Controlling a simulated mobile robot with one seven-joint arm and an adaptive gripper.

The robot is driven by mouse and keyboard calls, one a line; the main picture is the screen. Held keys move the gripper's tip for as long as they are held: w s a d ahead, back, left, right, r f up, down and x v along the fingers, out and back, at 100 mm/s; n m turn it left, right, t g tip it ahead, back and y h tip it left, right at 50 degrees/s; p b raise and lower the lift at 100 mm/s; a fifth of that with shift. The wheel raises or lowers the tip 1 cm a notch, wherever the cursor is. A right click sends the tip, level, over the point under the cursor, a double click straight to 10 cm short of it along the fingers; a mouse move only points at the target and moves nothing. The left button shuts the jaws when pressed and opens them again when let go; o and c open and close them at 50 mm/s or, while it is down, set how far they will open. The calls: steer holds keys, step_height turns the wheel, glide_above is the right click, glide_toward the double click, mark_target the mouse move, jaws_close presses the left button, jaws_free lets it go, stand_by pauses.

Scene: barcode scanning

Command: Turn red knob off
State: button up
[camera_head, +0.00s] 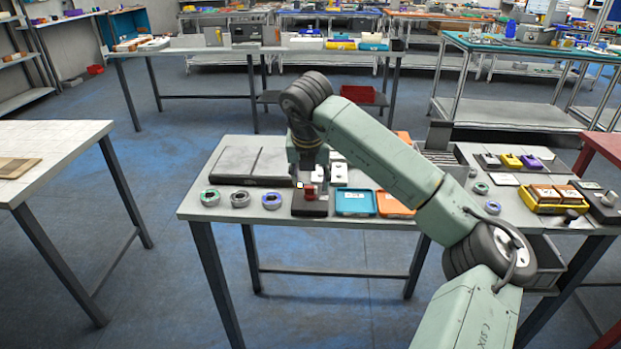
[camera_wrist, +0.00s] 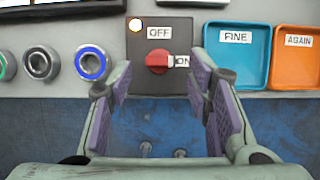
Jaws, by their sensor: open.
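The red knob (camera_wrist: 158,60) sits on a dark switch box (camera_wrist: 178,82) in the wrist view. An OFF label (camera_wrist: 159,33) is above the knob and an ON label (camera_wrist: 182,61) is at its right. The knob's white mark points right, at ON. A lamp (camera_wrist: 135,25) at the box's upper left glows. My gripper (camera_wrist: 160,82) is open and empty, its purple-padded fingers spread on either side of the knob, apart from it. In the head view the knob (camera_head: 309,191) and box (camera_head: 310,208) are just below my gripper.
A blue FINE tray (camera_head: 355,203) and an orange AGAIN tray (camera_head: 394,205) stand right of the box.

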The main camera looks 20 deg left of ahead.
mark_target(310, 187)
steer(key=shift+p+x, duration=0.35)
steer(key=shift+x, duration=1.25)
jaws_close()
